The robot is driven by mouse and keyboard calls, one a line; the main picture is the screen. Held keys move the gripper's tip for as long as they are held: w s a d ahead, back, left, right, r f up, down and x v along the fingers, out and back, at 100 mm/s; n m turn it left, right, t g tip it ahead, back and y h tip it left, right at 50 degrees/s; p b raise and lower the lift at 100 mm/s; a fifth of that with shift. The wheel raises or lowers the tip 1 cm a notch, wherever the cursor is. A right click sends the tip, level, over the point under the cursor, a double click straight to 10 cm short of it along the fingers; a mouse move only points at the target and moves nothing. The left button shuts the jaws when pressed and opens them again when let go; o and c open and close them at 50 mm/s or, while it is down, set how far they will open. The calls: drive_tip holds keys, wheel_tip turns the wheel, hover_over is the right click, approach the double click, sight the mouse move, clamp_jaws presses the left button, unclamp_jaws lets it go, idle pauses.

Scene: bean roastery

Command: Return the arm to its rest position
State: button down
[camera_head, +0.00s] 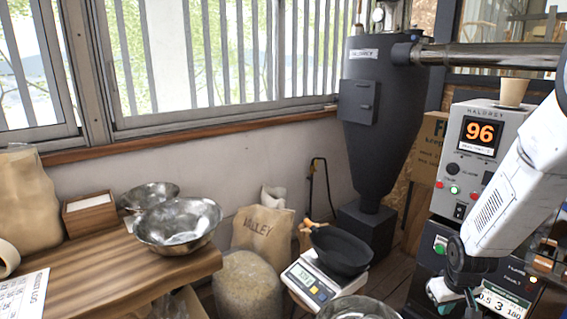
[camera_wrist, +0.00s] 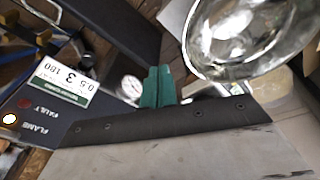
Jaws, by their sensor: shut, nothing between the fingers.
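My white arm (camera_head: 515,185) reaches in from the right edge in the head view and slopes down to the left, in front of the roaster's control panel. Its dark wrist is low in the picture, and the fingers there are hard to make out. In the wrist view my gripper (camera_wrist: 157,87) shows two green fingertips close together, shut and empty. A shiny steel bowl (camera_wrist: 245,35) lies beyond them at the upper right. A dark panel with a label reading "0.5 3 180" (camera_wrist: 62,80) is at the left.
A scale (camera_head: 308,284) bears a black pan (camera_head: 340,250). A steel bowl (camera_head: 358,308) is at the bottom edge. A wooden table (camera_head: 110,262) with steel bowls (camera_head: 178,225) stands left. Sacks (camera_head: 264,230) stand between.

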drive_tip(key=s+a+r, duration=0.7)
drive_tip(key=s+r, duration=0.5)
drive_tip(key=r, duration=0.1)
drive_tip(key=s+a+r+y, duration=0.1)
drive_tip(key=s+a+r, duration=0.7)
drive_tip(key=s+r, duration=0.5)
drive_tip(key=shift+r+m+g, duration=0.4)
